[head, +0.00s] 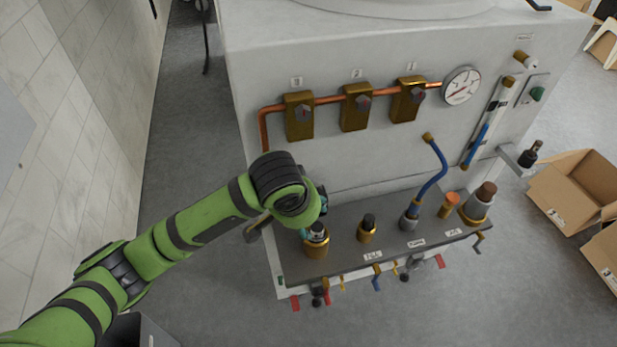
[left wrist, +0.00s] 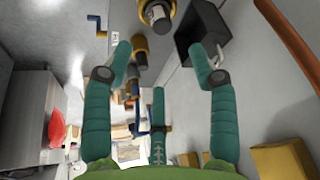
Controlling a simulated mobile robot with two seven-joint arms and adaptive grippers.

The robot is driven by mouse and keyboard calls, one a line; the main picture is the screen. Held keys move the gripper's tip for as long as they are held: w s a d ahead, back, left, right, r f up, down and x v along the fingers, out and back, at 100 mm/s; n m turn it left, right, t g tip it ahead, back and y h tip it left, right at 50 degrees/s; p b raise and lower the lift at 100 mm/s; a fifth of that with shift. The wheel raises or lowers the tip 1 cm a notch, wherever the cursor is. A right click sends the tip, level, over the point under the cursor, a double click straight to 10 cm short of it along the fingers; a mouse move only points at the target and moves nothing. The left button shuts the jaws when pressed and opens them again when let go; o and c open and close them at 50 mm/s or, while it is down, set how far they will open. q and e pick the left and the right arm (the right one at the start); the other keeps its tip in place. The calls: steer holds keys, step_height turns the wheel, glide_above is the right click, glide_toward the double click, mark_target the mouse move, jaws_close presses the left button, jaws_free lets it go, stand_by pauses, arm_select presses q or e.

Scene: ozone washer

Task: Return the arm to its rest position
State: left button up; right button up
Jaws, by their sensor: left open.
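My left arm comes in from the lower left in the head view. Its green wrist hides most of my left gripper (head: 315,215), and only bits of teal finger show. The gripper is over the left end of the dark shelf (head: 340,254) on the washer's front, close to the leftmost brass-and-black fitting (head: 316,246). I cannot tell whether they touch. In the left wrist view, the teal fingers of the gripper (left wrist: 161,55) are spread apart with nothing between them. A brass-and-black fitting (left wrist: 157,14) is beyond the fingertips. My right gripper is in neither view.
The white washer (head: 380,140) bears brass valve blocks (head: 299,116), copper pipe and a gauge (head: 461,86). More fittings and a blue hose (head: 434,183) stand along the shelf. Cardboard boxes (head: 577,193) are at right. A tiled wall (head: 80,120) is at left, with open floor between.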

arm_select(q)
steer(key=s+f+h, duration=0.2)
steer(key=s+f, duration=0.2)
steer(key=s, duration=0.2)
steer(key=s+a+f+n+y, duration=0.2)
steer(key=s+a+f, duration=0.1)
steer(key=s+a, duration=0.5)
steer(key=s+a+f+n+y, duration=0.2)
steer(key=s+a+f, duration=0.2)
steer(key=s+a, duration=0.4)
step_height(320, 180, down, 27)
steer(key=s+a+g+b, duration=0.1)
steer(key=g+b, duration=0.1)
steer(key=b, duration=0.1)
steer(key=s+a+f+g+b, duration=0.1)
steer(key=s+a+f, duration=0.1)
steer(key=s+f, duration=1.2)
steer(key=shift+s+a+f+m, duration=0.25)
steer(key=shift+s+a+m, duration=0.15)
steer(key=shift+s, duration=0.2)
